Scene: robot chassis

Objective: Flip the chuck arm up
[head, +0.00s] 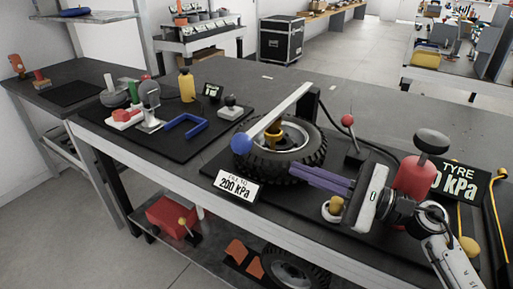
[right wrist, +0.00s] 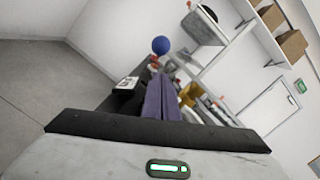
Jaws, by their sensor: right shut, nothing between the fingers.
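The chuck arm is a long white bar (head: 280,110) with a blue ball (head: 241,143) at its near end. It slants across above the black tyre (head: 308,160) from a dark post (head: 314,100) at the back right. A yellow part (head: 273,135) sits under the bar at the wheel's hub. My right gripper (head: 291,171) has purple fingers, shut and empty, at the tyre's near right edge, pointing left and apart from the ball. In the right wrist view the shut fingers (right wrist: 160,80) point toward the blue ball (right wrist: 161,45) beyond their tips. My left gripper is not in view.
A "200 kPa" sign (head: 237,187) stands at the bench's front edge. A red-topped lever (head: 348,121), a red cylinder (head: 415,178) with a black knob and a tyre sign (head: 462,181) stand right. A mat with a blue frame (head: 184,130) and other parts lies left.

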